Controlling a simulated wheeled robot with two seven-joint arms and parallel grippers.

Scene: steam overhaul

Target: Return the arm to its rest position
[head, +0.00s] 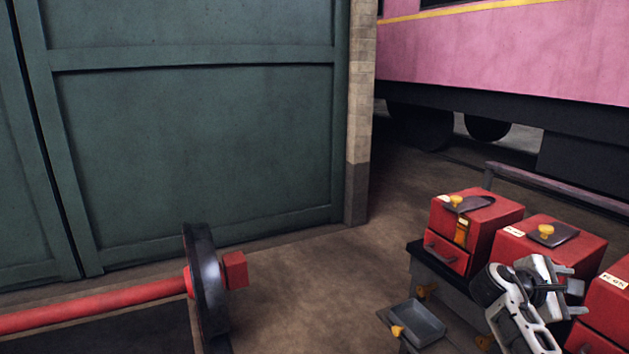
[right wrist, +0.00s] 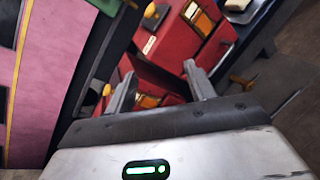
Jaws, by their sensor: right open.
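My right gripper (head: 572,289) is in the lower right of the head view, in front of the middle red box (head: 582,248). Its fingers are apart and I see nothing between them. In the right wrist view the open fingers (right wrist: 160,72) point at the red boxes (right wrist: 203,55); whether they touch one is not clear. My left gripper is not in either view.
Red boxes with brass knobs, a left one (head: 507,216) and a right one (head: 610,308), flank the middle box. A grey tray (head: 430,325) sits lower left of them. A wheel (head: 208,290) with a red axle (head: 90,304) stands left. Floor (head: 310,290) between is clear.

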